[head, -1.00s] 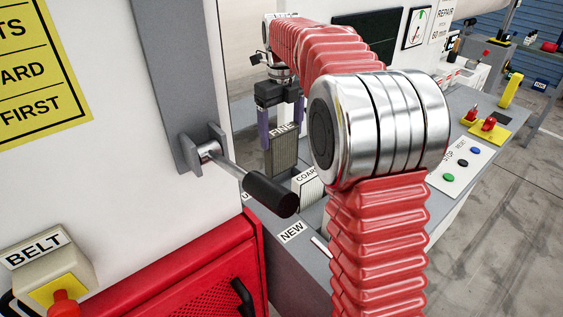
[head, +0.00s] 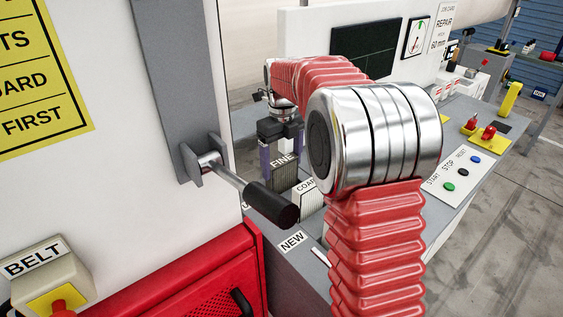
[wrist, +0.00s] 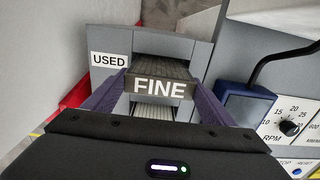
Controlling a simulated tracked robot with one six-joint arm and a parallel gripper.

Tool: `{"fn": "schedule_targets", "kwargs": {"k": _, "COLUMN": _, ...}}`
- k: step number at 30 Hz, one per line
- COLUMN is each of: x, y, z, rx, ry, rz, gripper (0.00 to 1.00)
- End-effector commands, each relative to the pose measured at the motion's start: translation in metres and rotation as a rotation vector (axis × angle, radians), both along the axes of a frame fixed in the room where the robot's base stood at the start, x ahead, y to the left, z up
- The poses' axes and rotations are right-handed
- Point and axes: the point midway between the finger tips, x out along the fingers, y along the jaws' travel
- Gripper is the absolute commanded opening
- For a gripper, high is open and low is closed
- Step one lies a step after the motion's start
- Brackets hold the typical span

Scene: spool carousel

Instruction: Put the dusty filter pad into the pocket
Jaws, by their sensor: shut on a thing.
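My gripper (head: 283,146) is shut on a grey ribbed filter pad (head: 284,178) with a white FINE label. The label of this pad also shows in the wrist view (wrist: 158,88), between the two purple fingers. In the head view the pad is upright, just behind a pale pad (head: 309,205) labelled COARSE. A grey holder (wrist: 192,45) with a USED label lies around the FINE pad in the wrist view. The pad's lower end is hidden, so I cannot tell how deep it sits in a pocket.
A black-handled lever (head: 270,204) sticks out from the left wall, in front of the holder area. A NEW label (head: 291,241) is on the grey bench front. A button panel (head: 457,173) is at the right. A blue box (wrist: 245,103) is right of the holder.

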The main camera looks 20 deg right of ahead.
Motion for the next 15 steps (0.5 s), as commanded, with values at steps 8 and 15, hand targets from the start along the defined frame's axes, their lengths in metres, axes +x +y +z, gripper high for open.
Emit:
{"fn": "schedule_targets", "kwargs": {"k": 8, "x": 0.0001, "y": -0.0002, "z": -0.0005, "rx": 0.000, "ry": 0.000, "rz": 0.000, "gripper": 0.41}}
{"fn": "schedule_targets", "kwargs": {"k": 15, "x": 0.0001, "y": -0.0002, "z": -0.0018, "rx": 0.000, "ry": 0.000, "rz": 0.000, "gripper": 0.89}}
